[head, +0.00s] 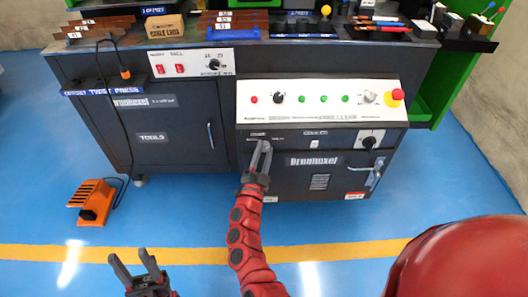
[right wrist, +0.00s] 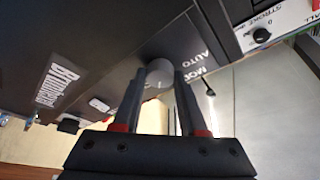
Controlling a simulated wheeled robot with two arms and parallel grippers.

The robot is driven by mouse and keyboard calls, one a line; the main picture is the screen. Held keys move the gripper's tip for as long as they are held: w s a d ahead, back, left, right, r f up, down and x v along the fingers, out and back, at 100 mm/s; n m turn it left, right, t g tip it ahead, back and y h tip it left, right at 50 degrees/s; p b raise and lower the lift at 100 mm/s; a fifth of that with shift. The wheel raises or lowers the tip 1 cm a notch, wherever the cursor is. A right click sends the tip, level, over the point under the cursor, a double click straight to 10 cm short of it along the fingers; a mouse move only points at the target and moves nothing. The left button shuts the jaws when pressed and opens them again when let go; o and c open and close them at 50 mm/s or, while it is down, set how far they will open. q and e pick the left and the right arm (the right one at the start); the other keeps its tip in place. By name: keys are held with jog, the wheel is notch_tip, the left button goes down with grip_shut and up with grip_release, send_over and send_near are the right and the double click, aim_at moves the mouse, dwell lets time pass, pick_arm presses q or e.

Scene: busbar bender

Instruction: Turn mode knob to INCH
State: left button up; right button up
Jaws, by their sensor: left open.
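The mode knob (right wrist: 158,73) is a round pale grey knob on a dark panel in the right wrist view. The word AUTO and part of another label show beside it. My right gripper (right wrist: 161,76) has one fingertip on each side of the knob, with little or no gap visible. In the head view my right gripper (head: 262,147) points at the dark front below the white control panel and hides the knob. The knob's pointer and the INCH mark cannot be made out. My left gripper (head: 132,260) is open and empty, low over the floor.
The white control panel (head: 315,118) above has lamps, knobs and a red stop button (head: 398,95). Another black knob (head: 369,142) and a lever (head: 374,174) are to the right. An orange foot pedal (head: 92,202) stands on the blue floor at left.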

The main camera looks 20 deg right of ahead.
jog(key=o, duration=0.5)
jog(key=p+v, duration=0.3)
jog(key=v, duration=1.4)
jog(key=shift+s+a+f, duration=0.1)
jog(key=shift+s+f, duration=0.05)
